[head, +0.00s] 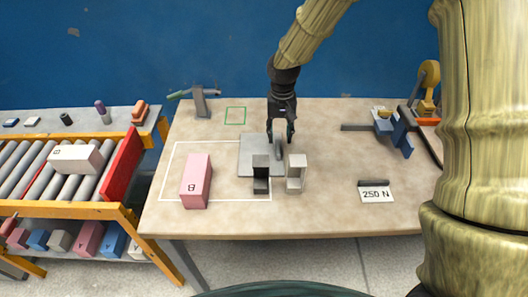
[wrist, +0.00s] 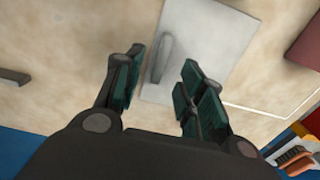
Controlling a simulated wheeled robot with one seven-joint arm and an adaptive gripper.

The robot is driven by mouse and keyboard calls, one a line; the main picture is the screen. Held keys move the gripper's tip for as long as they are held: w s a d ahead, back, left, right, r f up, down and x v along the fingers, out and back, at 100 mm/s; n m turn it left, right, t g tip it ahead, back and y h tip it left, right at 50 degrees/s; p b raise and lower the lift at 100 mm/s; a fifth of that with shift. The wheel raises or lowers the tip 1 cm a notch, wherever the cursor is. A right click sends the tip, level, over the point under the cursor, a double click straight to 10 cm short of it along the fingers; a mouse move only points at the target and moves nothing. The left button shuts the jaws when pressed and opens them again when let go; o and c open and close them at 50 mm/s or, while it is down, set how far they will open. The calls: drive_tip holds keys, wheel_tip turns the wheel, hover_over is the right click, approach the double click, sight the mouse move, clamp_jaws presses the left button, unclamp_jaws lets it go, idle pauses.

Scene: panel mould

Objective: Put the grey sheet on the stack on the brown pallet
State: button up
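A flat grey sheet (head: 250,148) with a raised grey bar-like handle lies on the table, partly inside a white outline. In the wrist view the sheet (wrist: 205,45) lies below my fingers, and its handle (wrist: 161,58) shows between the fingertips. My gripper (head: 281,138) points down over the handle side of the sheet. Its fingers (wrist: 162,62) are spread apart, with nothing visibly clamped. I cannot tell how far the tips are above the handle. I see no brown pallet and no stack on one.
A pink block marked B (head: 196,181) stands left of the sheet; a black block (head: 261,180) and a whitish block (head: 296,178) stand at its near edge. A roller conveyor (head: 45,170) is at left. A "250 N" card (head: 377,195) lies at right.

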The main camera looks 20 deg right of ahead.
sight(278, 146)
drive_tip(key=shift+w+a+f+p, duration=0.15)
drive_tip(key=shift+f+p, duration=0.25)
drive_tip(key=shift+f, duration=1.15)
drive_tip(key=shift+w+d+f+p, duration=0.1)
drive_tip(key=shift+f+p, duration=0.25)
drive_tip(key=shift+f, duration=1.15)
clamp_jaws()
